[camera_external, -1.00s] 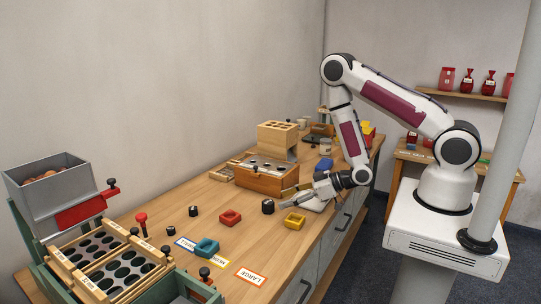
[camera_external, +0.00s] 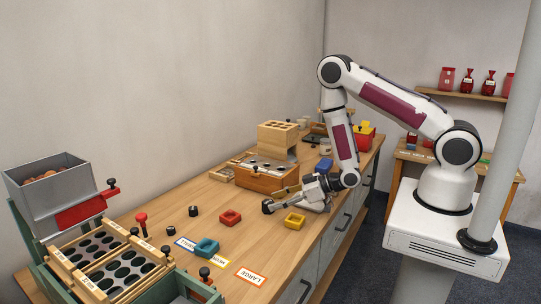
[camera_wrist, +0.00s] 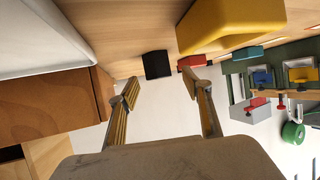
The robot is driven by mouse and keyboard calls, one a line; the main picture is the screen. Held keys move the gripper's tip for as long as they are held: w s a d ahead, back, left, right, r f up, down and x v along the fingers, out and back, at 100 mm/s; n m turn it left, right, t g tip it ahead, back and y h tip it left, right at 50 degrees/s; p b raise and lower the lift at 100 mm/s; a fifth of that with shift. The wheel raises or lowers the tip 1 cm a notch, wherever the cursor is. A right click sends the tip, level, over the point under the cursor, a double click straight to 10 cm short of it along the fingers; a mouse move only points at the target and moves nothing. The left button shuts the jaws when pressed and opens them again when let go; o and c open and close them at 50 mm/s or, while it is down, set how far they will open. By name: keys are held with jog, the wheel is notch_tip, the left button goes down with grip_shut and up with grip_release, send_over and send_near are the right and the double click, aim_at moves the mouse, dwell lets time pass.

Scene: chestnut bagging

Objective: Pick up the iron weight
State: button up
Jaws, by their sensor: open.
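A small black weight (camera_external: 267,206), likely the iron weight, stands on the wooden bench. In the wrist view the black weight (camera_wrist: 157,64) lies just beyond my fingertips, roughly centred between them. My gripper (camera_external: 279,206) is low over the bench, stretched leftward, with its tips close to the weight and partly overlapping it in the external view. In the wrist view my gripper (camera_wrist: 160,87) is open with nothing between its fingers. I cannot tell whether a finger touches the weight.
A yellow block (camera_external: 294,221) stands close beside my gripper. A red block (camera_external: 230,217) and a blue block (camera_external: 206,247) lie farther left. Other black pieces (camera_external: 194,211) stand beyond. A wooden box (camera_external: 265,178) stands behind the gripper, near its side.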

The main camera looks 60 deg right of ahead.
aim_at(267, 202)
jog(key=shift+x, duration=1.9)
jog(key=shift+w+r, duration=0.1)
jog(key=shift+r, duration=0.05)
grip_shut()
jog(key=shift+r, duration=0.2)
jog(key=shift+r, duration=4.85)
